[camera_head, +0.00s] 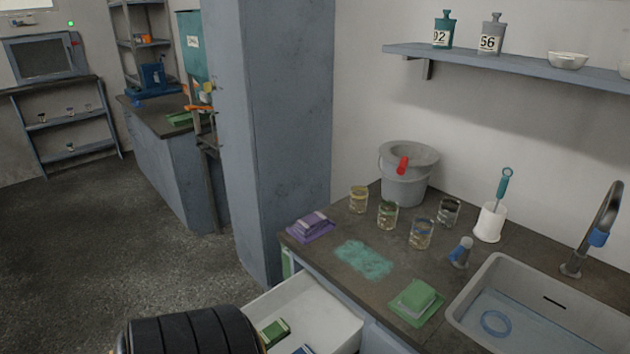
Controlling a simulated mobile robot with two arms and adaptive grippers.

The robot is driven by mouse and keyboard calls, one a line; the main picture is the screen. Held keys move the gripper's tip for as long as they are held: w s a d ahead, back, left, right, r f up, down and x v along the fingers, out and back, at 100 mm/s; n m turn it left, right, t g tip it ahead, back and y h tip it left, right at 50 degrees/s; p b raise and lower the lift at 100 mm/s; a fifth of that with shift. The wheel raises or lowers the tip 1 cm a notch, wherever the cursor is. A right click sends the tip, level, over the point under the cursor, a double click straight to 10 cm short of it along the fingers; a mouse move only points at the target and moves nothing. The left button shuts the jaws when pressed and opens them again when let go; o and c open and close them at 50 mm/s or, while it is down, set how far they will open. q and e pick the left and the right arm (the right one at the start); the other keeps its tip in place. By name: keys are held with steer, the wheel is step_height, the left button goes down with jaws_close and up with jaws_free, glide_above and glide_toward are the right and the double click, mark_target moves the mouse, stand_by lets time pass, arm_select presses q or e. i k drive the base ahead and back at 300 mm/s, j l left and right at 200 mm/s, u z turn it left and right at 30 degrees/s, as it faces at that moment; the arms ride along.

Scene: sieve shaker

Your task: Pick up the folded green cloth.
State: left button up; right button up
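The folded green cloth (416,296) lies on the dark counter, just left of the sink. It looks like a small thick pad on a wider flat green layer. Nothing covers it. Neither of my grippers shows in the head view, so I cannot see where they are relative to the cloth.
A purple folded cloth (311,226), a teal patch (364,260), several glass jars and a grey bucket (404,187) occupy the counter (330,275). The sink (473,289) is at right. An open white drawer (345,322) juts out below, holding a green item (273,332).

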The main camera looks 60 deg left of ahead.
mark_target(277, 332)
steer(key=u, duration=2.25)
